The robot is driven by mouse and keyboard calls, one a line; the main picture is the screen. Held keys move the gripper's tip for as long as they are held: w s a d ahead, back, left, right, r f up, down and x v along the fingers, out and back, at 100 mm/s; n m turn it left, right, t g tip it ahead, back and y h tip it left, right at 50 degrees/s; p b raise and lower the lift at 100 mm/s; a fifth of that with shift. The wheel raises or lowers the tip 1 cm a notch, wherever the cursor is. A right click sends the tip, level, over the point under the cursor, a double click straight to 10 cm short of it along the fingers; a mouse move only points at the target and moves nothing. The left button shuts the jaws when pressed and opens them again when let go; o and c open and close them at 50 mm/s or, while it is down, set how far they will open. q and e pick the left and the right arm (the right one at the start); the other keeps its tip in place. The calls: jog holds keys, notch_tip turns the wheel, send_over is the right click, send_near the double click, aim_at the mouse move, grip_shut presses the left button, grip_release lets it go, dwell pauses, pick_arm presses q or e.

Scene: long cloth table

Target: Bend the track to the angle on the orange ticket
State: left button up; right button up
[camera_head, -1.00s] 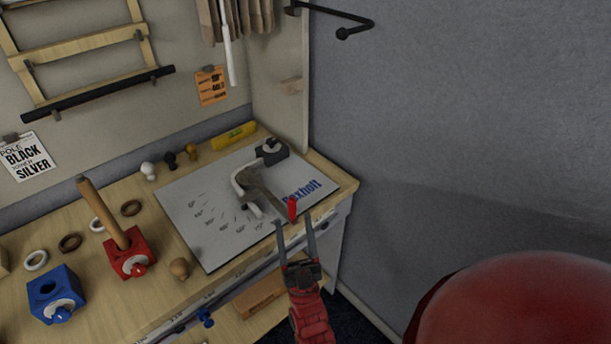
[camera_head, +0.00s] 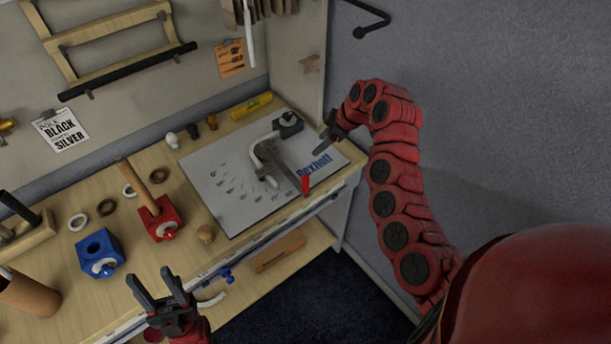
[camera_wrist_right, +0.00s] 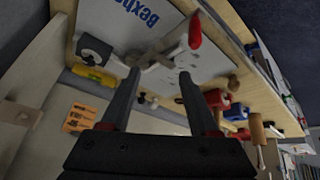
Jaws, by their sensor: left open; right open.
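The orange ticket (camera_head: 230,58) hangs on the back panel; its writing is too small to read. It also shows in the wrist view (camera_wrist_right: 79,118). A white bent piece, seemingly the track (camera_head: 257,148), lies on the grey Bexholt board (camera_head: 232,205). A grey metal tool with a red handle (camera_head: 305,184) lies against it, partly covering it. My right gripper (camera_head: 328,141) is open and empty above the board's right edge; its fingers (camera_wrist_right: 159,76) show in the wrist view. My left gripper (camera_head: 158,285) is open and empty in front of the bench, at lower left.
A dark block (camera_head: 289,125) and yellow level (camera_head: 251,106) sit at the back. A red block (camera_head: 163,226) with a wooden post, a blue block (camera_head: 99,256), rings and knobs stand to the left. A side panel (camera_head: 296,70) rises at the back right.

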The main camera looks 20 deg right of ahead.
jog(key=s+r+n+g, duration=0.1)
jog(key=s+r+g, duration=0.1)
jog(key=s, duration=0.2)
send_near(305, 183)
jog(key=w, duration=0.1)
jog(key=shift+n, duration=0.3)
jog(key=x, duration=0.3)
jog(key=b+x, duration=0.1)
jog(key=x, duration=0.5)
jog(key=shift+d+f, duration=0.3)
jog(key=shift+f, duration=0.2)
jog(key=shift+w+a+f, duration=0.1)
jog(key=shift+a+f, duration=0.05)
jog(key=shift+f, duration=0.3)
jog(key=shift+w+a+f, duration=0.1)
jog(key=shift+f, duration=0.15)
grip_shut()
